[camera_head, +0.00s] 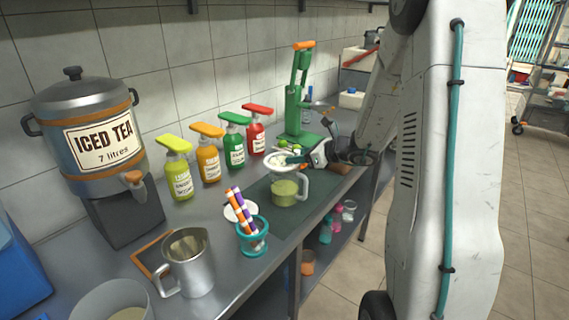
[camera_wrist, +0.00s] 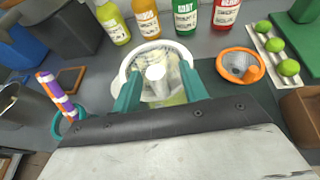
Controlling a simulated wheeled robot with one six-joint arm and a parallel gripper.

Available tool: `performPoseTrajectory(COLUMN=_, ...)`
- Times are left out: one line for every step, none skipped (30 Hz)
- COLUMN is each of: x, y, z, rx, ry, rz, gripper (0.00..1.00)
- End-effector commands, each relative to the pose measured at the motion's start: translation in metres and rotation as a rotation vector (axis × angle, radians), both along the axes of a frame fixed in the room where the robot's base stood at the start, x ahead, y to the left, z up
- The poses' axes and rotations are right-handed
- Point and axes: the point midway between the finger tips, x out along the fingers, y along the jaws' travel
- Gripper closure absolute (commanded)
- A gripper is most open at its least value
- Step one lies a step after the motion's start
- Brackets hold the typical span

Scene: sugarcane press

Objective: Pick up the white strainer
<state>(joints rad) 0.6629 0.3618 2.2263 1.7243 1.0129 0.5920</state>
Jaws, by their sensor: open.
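The white strainer (camera_head: 275,161) lies on top of a clear jug (camera_head: 285,190) holding yellow-green liquid, on the dark mat. In the wrist view, its round white rim (camera_wrist: 157,45) and mesh bowl are near the centre. My gripper (camera_head: 308,155) is at the strainer's right side in the head view. In the wrist view my gripper (camera_wrist: 160,76) is open, with one teal finger at each side of the strainer's near part. I cannot tell whether the fingers touch it. The gripper body hides the strainer's near edge and much of the jug.
An orange strainer (camera_wrist: 239,66) and a tray of limes (camera_wrist: 289,67) lie to the right. Several pump bottles (camera_head: 208,155) line the wall. A teal holder with striped straws (camera_head: 252,236), a metal pitcher (camera_head: 190,262) and an iced tea urn (camera_head: 85,130) stand left.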

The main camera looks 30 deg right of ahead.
Motion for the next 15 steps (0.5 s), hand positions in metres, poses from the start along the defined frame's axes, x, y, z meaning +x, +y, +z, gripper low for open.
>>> performPoseTrajectory(x=0.0036, y=0.0025, z=-0.0021, rx=0.0, ry=0.001, rz=0.002, gripper=0.57)
performPoseTrajectory(x=0.0049, y=0.0032, z=-0.0027, rx=0.0, ry=0.001, rz=0.001, gripper=0.57)
performPoseTrajectory(x=0.006, y=0.0037, z=-0.0032, rx=0.0, ry=0.001, rz=0.001, gripper=0.57)
performPoseTrajectory(x=0.0064, y=0.0038, z=-0.0033, rx=0.0, ry=0.001, rz=0.0, gripper=0.57)
performPoseTrajectory(x=0.0065, y=0.0038, z=-0.0033, rx=0.0, ry=0.001, rz=0.0, gripper=0.57)
performPoseTrajectory(x=0.0064, y=0.0037, z=-0.0032, rx=0.0, ry=0.001, rz=0.0, gripper=0.57)
performPoseTrajectory(x=0.0063, y=0.0037, z=-0.0031, rx=0.0, ry=0.001, rz=0.0, gripper=0.57)
performPoseTrajectory(x=0.0062, y=0.0036, z=-0.0031, rx=0.0, ry=0.001, rz=0.0, gripper=0.57)
performPoseTrajectory(x=0.0062, y=0.0035, z=-0.003, rx=0.0, ry=0.001, rz=0.0, gripper=0.57)
performPoseTrajectory(x=0.0061, y=0.0035, z=-0.003, rx=-0.001, ry=0.0, rz=0.0, gripper=0.65)
performPoseTrajectory(x=0.0061, y=0.0035, z=-0.003, rx=-0.001, ry=0.0, rz=0.0, gripper=0.73)
performPoseTrajectory(x=0.006, y=0.0033, z=-0.003, rx=-0.001, ry=0.0, rz=0.0, gripper=0.84)
performPoseTrajectory(x=0.006, y=0.0032, z=-0.0029, rx=-0.001, ry=0.0, rz=0.0, gripper=0.93)
performPoseTrajectory(x=0.0059, y=0.0031, z=-0.0029, rx=0.0, ry=0.001, rz=0.0, gripper=1.0)
performPoseTrajectory(x=0.0058, y=0.0031, z=-0.0028, rx=-0.001, ry=0.0, rz=0.0, gripper=1.0)
